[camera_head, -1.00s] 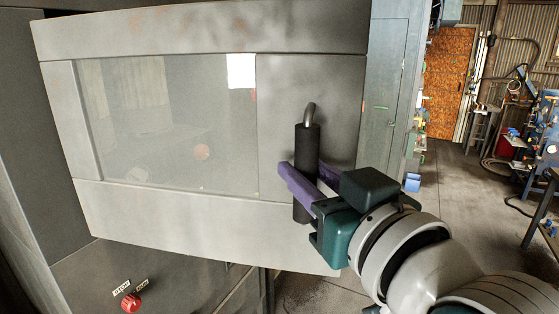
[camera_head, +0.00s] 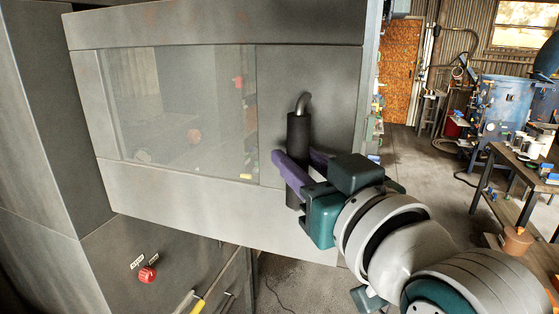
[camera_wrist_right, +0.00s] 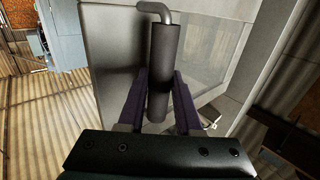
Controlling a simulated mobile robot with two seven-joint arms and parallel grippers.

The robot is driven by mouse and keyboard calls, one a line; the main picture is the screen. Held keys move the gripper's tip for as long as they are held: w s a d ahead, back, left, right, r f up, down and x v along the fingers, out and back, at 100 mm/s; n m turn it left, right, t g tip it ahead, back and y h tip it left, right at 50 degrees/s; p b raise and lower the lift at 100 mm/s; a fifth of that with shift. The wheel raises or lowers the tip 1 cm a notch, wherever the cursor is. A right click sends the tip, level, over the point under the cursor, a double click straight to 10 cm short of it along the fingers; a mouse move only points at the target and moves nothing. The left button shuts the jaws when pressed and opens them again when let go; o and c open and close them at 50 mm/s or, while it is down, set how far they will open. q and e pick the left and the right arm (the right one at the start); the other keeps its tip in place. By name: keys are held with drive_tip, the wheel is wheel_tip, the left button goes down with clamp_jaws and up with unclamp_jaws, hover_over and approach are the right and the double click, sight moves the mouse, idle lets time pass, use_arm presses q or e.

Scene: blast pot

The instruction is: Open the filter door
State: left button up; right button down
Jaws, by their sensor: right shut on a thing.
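The filter door (camera_head: 220,205) is a grey framed panel with a glass window (camera_head: 180,110). It stands swung out from the grey cabinet on the left in the head view. Its handle (camera_head: 299,130) is a black upright grip on a bent metal bracket near the door's right edge. My right gripper (camera_head: 291,172) has its purple fingers shut around the lower part of this handle. In the right wrist view the black handle (camera_wrist_right: 162,70) stands between the two fingers (camera_wrist_right: 160,100). My left gripper is in neither view.
A red knob (camera_head: 147,274) with small labels sits on the cabinet front below the door. A yellow-handled tool (camera_head: 198,305) shows at the bottom. Open floor (camera_head: 420,165) lies to the right, with a workbench (camera_head: 520,175) and an orange door (camera_head: 400,55) beyond.

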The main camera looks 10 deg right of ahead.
drive_tip(key=shift+a, duration=0.35)
drive_tip(key=c, duration=1)
unclamp_jaws()
drive_tip(key=shift+c, duration=0.2)
drive_tip(key=shift+o, duration=0.8)
drive_tip(key=shift+a, duration=0.1)
drive_tip(key=shift+o, duration=1.4)
drive_tip(key=b+v, duration=0.3)
drive_tip(key=v, duration=0.7)
drive_tip(key=shift+b, duration=0.3)
